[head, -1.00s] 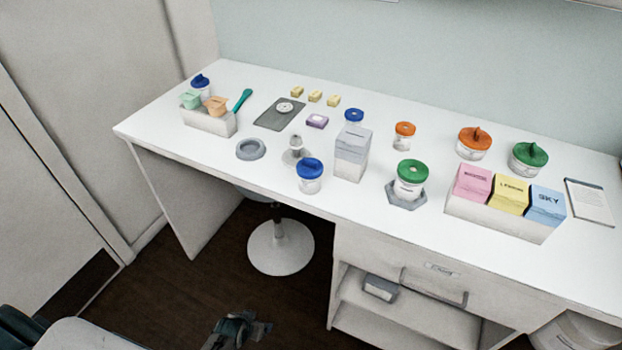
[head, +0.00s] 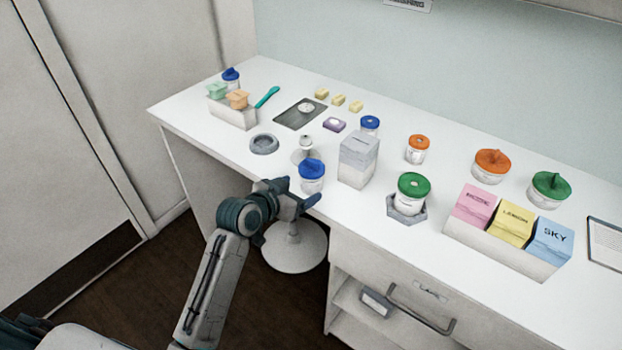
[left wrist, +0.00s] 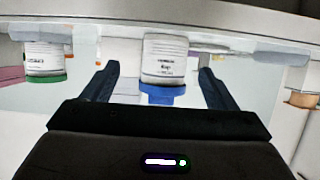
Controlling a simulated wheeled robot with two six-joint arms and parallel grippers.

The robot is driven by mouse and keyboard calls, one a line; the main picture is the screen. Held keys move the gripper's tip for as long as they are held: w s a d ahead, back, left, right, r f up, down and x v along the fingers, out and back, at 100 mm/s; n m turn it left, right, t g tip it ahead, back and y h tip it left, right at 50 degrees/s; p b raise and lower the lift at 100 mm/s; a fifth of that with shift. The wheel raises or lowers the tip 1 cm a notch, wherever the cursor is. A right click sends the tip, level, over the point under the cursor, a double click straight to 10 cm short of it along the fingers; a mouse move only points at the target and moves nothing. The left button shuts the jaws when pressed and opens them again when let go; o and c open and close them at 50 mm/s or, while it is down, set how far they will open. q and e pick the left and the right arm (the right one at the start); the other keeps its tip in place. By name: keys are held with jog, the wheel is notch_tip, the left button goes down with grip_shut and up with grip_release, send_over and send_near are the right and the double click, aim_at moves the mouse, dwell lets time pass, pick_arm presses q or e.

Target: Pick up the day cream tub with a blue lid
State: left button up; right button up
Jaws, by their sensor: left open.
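A white tub with a blue lid (head: 312,176) stands at the front edge of the white desk, and my left gripper (head: 301,192) is open just in front of it. In the left wrist view, which looks upside down, the blue-lidded tub (left wrist: 165,60) shows between the two spread fingers (left wrist: 159,70); its label is too small to read surely. I cannot tell whether the fingers touch it. Two other blue-lidded tubs stand at the back left (head: 231,80) and behind a grey-white box (head: 370,126). My right gripper is not in view.
The grey-white box (head: 358,160) stands right of the front tub, and a green-lidded tub (head: 412,192) sits on a grey hexagonal stand. Pink, yellow and blue boxes (head: 513,222) fill a holder at right.

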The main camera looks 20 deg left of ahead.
aim_at(306, 184)
pick_arm(q)
jog(key=shift+x, duration=1.05)
jog(key=shift+w+p, duration=0.45)
jog(key=shift+w, duration=0.1)
jog(key=p+x, duration=0.1)
jog(key=x, duration=0.2)
jog(key=shift+w+a+f, duration=0.15)
jog(key=shift+f, duration=0.05)
jog(key=shift+w+d+f, duration=0.2)
jog(key=shift+w+f, duration=0.05)
jog(key=shift+w, duration=0.15)
jog(key=c, duration=1.4)
jog(key=shift+o, duration=0.2)
